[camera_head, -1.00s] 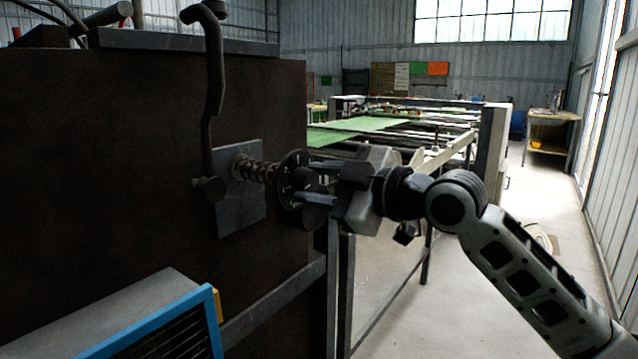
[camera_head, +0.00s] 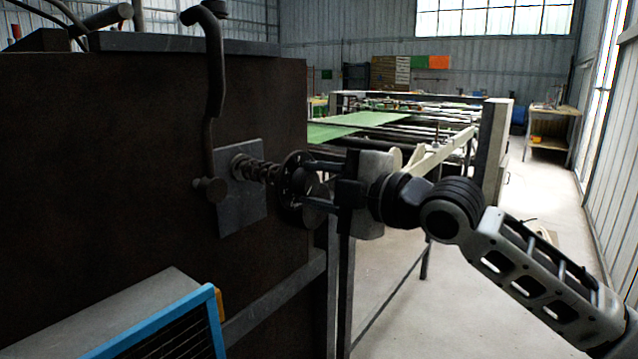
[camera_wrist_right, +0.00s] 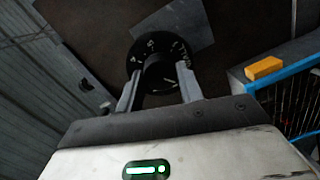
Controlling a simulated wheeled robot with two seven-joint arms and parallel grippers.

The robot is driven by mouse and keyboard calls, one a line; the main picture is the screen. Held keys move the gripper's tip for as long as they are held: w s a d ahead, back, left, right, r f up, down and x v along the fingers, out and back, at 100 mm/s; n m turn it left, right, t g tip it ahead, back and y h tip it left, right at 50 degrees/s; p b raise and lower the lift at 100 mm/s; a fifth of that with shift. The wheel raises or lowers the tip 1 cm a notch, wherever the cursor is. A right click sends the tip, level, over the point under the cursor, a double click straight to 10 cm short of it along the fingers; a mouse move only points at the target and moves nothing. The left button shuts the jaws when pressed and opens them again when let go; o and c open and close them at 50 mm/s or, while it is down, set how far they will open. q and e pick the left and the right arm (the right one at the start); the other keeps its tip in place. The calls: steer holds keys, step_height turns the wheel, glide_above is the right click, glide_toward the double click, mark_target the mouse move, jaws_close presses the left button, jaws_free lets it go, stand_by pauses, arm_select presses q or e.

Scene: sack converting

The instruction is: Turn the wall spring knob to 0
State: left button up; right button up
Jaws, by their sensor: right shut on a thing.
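The wall spring knob (camera_head: 294,184) is a dark round dial on a coiled spring shaft (camera_head: 258,171). The shaft stands out from a grey square plate (camera_head: 242,210) on the dark panel. My right gripper (camera_head: 318,187) comes in from the right, with its fingers on either side of the knob's hub. In the right wrist view the dial (camera_wrist_right: 148,46) shows pale markings, too small to read surely, and the right gripper (camera_wrist_right: 159,88) is shut on the central hub. The hub partly hides the dial's lower part. My left gripper is not in view.
A bent dark lever (camera_head: 212,90) hangs left of the knob. A blue-framed grey unit (camera_head: 170,310) stands low at the front left. A long machine with a green sheet (camera_head: 365,122) runs behind.

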stand_by(0.3)
steer(key=o, duration=1)
steer(key=shift+s+d, duration=0.1)
arm_select(q)
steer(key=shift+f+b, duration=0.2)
steer(key=shift+b, duration=0.6)
arm_select(e)
steer(key=shift+v, duration=7.85)
steer(key=shift+s, duration=0.1)
